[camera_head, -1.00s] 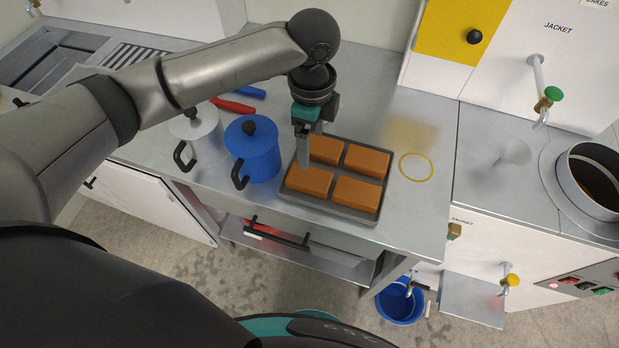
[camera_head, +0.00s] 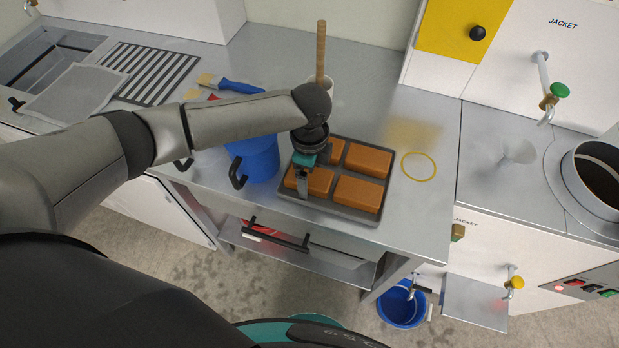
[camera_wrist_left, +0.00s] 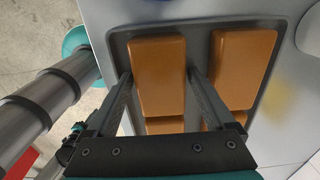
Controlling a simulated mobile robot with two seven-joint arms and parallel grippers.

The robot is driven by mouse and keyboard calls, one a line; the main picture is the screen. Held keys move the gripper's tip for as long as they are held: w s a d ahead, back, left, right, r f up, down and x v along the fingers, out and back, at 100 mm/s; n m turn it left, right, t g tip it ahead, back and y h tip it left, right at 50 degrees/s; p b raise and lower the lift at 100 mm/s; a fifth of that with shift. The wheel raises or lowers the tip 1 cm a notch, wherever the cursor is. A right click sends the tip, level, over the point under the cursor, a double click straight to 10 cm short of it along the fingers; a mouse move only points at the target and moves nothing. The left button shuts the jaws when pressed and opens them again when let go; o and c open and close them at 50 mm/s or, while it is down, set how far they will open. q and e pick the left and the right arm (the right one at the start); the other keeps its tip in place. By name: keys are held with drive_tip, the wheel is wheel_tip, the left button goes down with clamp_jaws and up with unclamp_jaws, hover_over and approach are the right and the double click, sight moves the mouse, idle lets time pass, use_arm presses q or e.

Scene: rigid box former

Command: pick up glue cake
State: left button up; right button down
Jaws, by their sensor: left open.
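Several orange-brown glue cakes lie in a grey tray (camera_head: 345,217) on the steel counter. The front-left cake (camera_head: 318,182) is under my left gripper (camera_head: 303,183), which points down at it from above. In the left wrist view this glue cake (camera_wrist_left: 160,75) lies between the two open fingers (camera_wrist_left: 163,80), one on each side with nothing gripped. I cannot tell whether the fingers touch it. The front-right cake (camera_head: 357,193) and back-right cake (camera_head: 368,161) are free. The back-left cake (camera_head: 337,149) is partly hidden by my wrist. My right gripper is out of view.
A blue pot (camera_head: 254,160) stands close to the tray's left side. Behind my wrist a wooden stick (camera_head: 320,52) rises from a pale cup. A yellow ring (camera_head: 419,166) lies flat to the right. The counter's front edge is near the tray.

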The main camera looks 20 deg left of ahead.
use_arm(q)
clamp_jaws()
idle(0.7)
drive_tip(key=shift+r, duration=0.15)
wheel_tip(320, 180, up, 20)
drive_tip(key=p, duration=0.3)
drive_tip(key=shift+f, duration=0.2)
